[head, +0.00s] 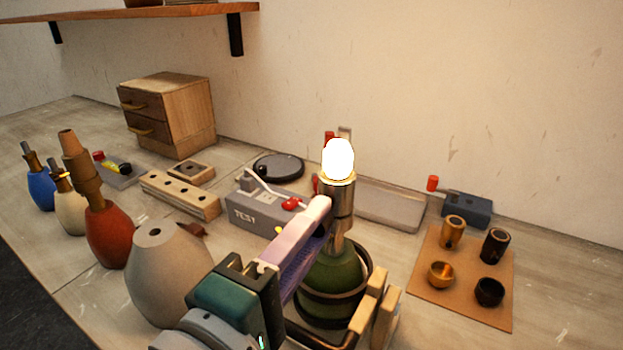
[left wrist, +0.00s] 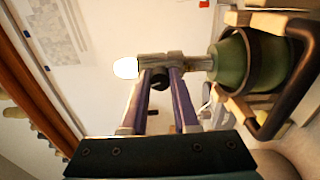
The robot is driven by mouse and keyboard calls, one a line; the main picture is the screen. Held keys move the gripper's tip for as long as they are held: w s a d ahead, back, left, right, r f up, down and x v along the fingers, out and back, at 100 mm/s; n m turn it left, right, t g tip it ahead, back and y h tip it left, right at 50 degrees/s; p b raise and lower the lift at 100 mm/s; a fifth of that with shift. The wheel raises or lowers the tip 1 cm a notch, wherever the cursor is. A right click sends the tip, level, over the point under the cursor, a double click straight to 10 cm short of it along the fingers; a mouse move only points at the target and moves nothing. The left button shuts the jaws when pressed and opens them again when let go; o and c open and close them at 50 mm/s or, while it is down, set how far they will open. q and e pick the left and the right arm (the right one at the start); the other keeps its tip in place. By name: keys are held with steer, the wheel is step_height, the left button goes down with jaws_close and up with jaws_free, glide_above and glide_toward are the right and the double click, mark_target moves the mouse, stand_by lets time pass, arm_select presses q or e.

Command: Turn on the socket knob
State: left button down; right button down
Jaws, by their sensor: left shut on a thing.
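A green lamp base (head: 333,277) stands upright in a holder with a dark ring and pale wooden blocks. On top is a metal socket (head: 338,198) with a brightly lit white bulb (head: 338,160). In the left wrist view the lamp lies sideways, with the glowing bulb (left wrist: 126,68) at left and the green base (left wrist: 232,64) at right. My left gripper (head: 322,208) reaches the socket from the front left. Its purple fingers are shut on the small black socket knob (left wrist: 159,80) at the socket's side.
A grey TEST box (head: 262,215) stands just left of the lamp. A grey vase-like base (head: 165,270) and a red one (head: 108,236) stand at left. A brown mat (head: 462,283) with small cups and sockets lies at right. A drawer cabinet (head: 175,112) stands behind.

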arm_select(q)
steer(key=shift+m, duration=1.6)
steer(key=c, duration=0.7)
jaws_free()
steer(key=shift+o, duration=0.2)
steer(key=v, duration=1)
